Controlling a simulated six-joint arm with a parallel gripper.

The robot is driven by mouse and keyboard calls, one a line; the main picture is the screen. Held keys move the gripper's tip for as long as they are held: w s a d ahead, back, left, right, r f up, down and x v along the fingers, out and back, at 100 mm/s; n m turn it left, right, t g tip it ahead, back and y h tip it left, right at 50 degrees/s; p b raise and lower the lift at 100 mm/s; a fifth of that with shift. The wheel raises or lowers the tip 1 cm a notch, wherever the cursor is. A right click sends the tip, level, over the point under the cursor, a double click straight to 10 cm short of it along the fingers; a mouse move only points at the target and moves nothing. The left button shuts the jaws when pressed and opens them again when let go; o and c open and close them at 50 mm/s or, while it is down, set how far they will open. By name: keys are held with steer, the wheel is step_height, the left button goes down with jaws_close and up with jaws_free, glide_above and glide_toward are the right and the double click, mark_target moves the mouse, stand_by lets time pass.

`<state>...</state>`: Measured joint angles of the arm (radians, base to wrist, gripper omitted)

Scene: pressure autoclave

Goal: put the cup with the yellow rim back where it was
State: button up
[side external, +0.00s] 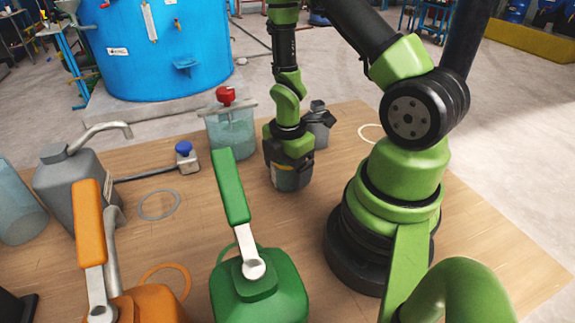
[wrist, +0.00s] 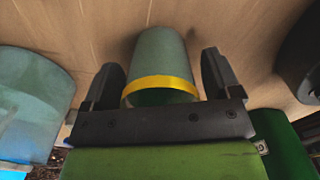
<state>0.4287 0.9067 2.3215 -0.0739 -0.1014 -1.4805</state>
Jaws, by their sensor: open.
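The cup with the yellow rim (wrist: 160,84) is grey-green and sits between the two dark fingers of my gripper (wrist: 160,66) in the wrist view. A gap shows between the cup and each finger, so the jaws are open around it. In the side view my gripper (side external: 289,158) points down over the cup (side external: 291,181), which appears to stand upright on the table. A pale yellowish ring (side external: 361,130) lies flat on the table to the right of the gripper, partly hidden by my arm.
A clear container with a red-topped lid (side external: 232,130) and a small grey container (side external: 318,128) stand close behind my gripper. A green lever can (side external: 258,292), an orange one (side external: 150,306) and a grey spouted can (side external: 75,180) stand nearer and left. A grey ring (side external: 143,211) lies on the table.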

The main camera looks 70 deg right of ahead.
steer(key=shift+r, duration=0.1)
steer(key=shift+d+r, duration=0.1)
steer(key=shift+r, duration=0.7)
steer(key=a+r+m+t, duration=0.2)
steer(key=a+r+m, duration=0.15)
steer(key=r, duration=0.75)
steer(key=a+r+m+t, duration=0.25)
steer(key=r+m, duration=0.25)
steer(key=r, duration=0.5)
steer(key=s+a+r+m+t+y, duration=0.2)
steer(key=s+a+r+m, duration=0.4)
steer(key=m, duration=0.3)
steer(key=shift+r+t, duration=0.15)
steer(key=shift+t, duration=0.2)
